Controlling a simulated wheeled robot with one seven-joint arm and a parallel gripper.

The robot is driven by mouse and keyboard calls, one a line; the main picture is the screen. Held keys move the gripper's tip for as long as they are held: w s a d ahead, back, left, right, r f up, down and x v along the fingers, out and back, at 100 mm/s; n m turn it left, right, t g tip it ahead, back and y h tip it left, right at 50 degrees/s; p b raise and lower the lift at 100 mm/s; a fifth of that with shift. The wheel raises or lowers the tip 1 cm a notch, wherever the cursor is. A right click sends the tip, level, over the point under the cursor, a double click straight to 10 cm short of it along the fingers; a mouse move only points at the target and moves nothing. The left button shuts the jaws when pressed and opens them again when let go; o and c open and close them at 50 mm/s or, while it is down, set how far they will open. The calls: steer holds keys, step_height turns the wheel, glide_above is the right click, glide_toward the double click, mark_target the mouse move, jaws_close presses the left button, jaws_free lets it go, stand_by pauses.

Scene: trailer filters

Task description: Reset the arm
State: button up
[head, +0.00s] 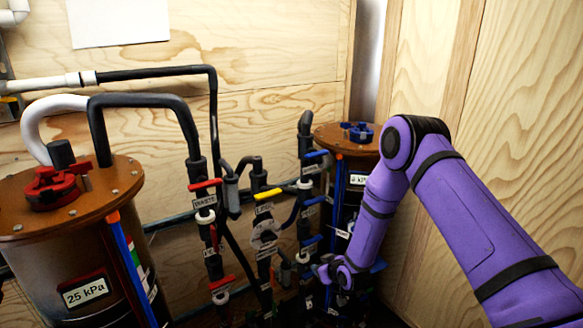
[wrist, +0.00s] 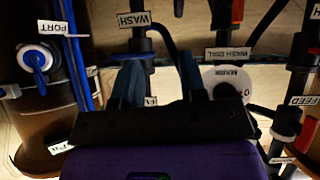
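My purple arm (head: 440,200) reaches in from the right, bends at a high elbow, and its forearm hangs down in front of the right tank. My gripper (head: 328,270) is low among the valves and pipes in the head view, small and partly lost against them. In the wrist view its two dark blue fingers (wrist: 160,75) stand apart with a gap between them. I see nothing held in the gap.
The left tank (head: 75,245) has a red-clamped lid and a 25 kPa label. The right tank (head: 335,138) has a blue knob on top. Red (head: 205,184), yellow and blue valve handles crowd the pipes between them. A wooden wall (head: 520,110) stands close on the right.

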steer(key=w+d+r+m+h, duration=0.1)
steer(key=d+r, duration=0.2)
steer(key=r, duration=0.7)
steer(key=d+r+h, duration=0.1)
steer(key=d+r, duration=0.2)
steer(key=r, duration=0.7)
steer(key=s+d+r+m+g+h, duration=0.1)
steer(key=s+d+r, duration=0.35)
steer(key=r, duration=0.45)
steer(key=s+d+r+m+g+h, duration=0.1)
steer(key=s+d+r, duration=0.3)
steer(key=r, duration=0.6)
steer(key=s+d+r+m+g+h, duration=0.1)
steer(key=s+d+r, duration=0.1)
steer(key=s+r, duration=0.45)
steer(key=s+d+r+m, duration=0.1)
steer(key=s+r, duration=0.2)
steer(key=s, duration=0.6)
steer(key=s+d+r+m, duration=0.1)
steer(key=s, duration=0.8)
steer(key=s+d+r+m+g, duration=0.1)
steer(key=s, duration=0.9)
steer(key=shift+d+r+g, duration=0.3)
steer(key=shift+d, duration=0.05)
